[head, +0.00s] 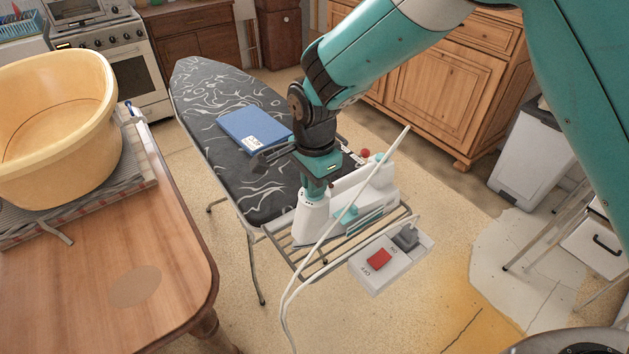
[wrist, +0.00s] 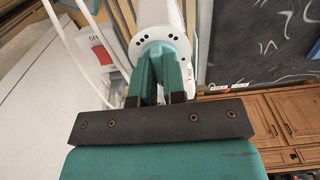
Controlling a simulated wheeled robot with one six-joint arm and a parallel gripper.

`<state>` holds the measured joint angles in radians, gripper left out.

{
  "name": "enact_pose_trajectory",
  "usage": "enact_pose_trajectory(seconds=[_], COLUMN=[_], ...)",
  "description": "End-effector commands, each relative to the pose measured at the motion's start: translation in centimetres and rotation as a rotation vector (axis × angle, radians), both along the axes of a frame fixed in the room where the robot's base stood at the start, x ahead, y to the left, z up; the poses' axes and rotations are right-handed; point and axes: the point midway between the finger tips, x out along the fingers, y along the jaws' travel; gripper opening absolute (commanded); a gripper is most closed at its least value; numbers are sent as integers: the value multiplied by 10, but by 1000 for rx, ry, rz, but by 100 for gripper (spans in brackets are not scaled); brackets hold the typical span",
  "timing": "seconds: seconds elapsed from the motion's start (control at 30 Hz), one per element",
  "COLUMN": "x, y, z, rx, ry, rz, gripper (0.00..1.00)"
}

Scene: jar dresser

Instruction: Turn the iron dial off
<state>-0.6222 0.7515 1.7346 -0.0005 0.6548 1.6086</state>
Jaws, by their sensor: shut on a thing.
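The white and teal iron (head: 312,218) rests on the metal rack at the near end of the ironing board. My gripper (head: 317,190) points down at the iron's near left end. In the wrist view, the gripper's teal fingers (wrist: 162,65) are closed on the iron's dial, against the white iron body (wrist: 158,18) with dark dots. The fingers mostly hide the dial, and its setting cannot be read.
The ironing board (head: 205,95) carries a blue book (head: 254,131). White cords loop past the iron. A wooden table (head: 170,235) with a yellow tub (head: 60,150) stands left.

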Motion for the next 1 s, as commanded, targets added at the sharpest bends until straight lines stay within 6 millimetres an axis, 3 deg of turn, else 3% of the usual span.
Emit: enact_pose_trajectory(seconds=[0.23, 0.27, 0.33, 0.37, 0.73, 0.87, 1.0], x=[0, 0, 0, 0, 0, 1, 1], y=[0, 0, 0, 0, 0, 1, 0], z=[1, 1, 1, 1, 7, 26, 60], rx=[1, 1, 1, 0, 1, 3, 3], ry=[-1, -1, -1, 0, -2, -5, -5], rz=[0, 0, 0, 0, 1, 1, 1], gripper=[0, 18, 34, 37, 37, 37, 37])
